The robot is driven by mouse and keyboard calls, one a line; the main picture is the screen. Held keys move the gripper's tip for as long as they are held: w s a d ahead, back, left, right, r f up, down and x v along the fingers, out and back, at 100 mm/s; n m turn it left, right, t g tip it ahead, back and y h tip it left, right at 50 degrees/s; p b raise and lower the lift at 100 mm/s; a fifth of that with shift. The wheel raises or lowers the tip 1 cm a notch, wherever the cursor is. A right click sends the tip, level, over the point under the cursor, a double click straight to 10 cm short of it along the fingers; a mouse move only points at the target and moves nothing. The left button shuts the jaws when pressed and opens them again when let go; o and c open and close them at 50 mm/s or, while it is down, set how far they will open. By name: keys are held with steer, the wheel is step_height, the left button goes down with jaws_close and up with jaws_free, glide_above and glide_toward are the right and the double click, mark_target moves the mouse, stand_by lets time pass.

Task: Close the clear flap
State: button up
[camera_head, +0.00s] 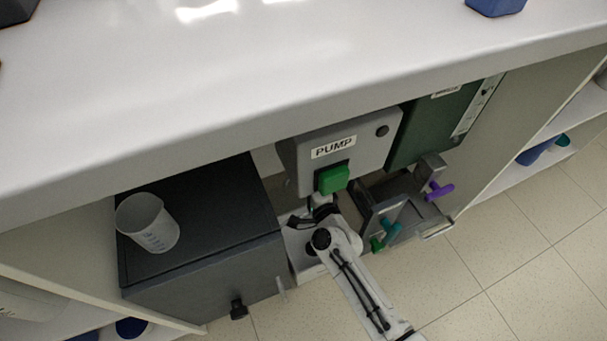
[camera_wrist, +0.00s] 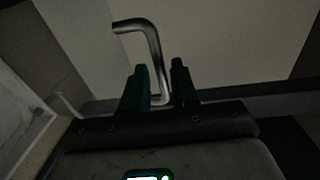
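In the head view a clear flap (camera_head: 415,222) juts out at a slant from the grey housing below the green panel. It stands open, with a pale bar handle (camera_head: 438,230) at its outer edge. My gripper lies outside the head view. In the wrist view my gripper (camera_wrist: 160,75) has its two dark green fingers a short way apart. A bent metal bar handle (camera_wrist: 152,45) runs down between them. I cannot tell whether the fingers press on it. The flap's pane is hard to make out there.
A grey box labelled PUMP (camera_head: 345,150) with a green button stands beside the green panel (camera_head: 430,130). Teal (camera_head: 387,235) and purple (camera_head: 440,190) valve handles sit close to the flap. A dark cabinet (camera_head: 200,230) carries a beaker (camera_head: 148,222). The tiled floor (camera_head: 520,260) at right is clear.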

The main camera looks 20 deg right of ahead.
steer(key=shift+w+f, duration=0.1)
steer(key=shift+w, duration=1)
steer(key=shift+c, duration=0.4)
jaws_close()
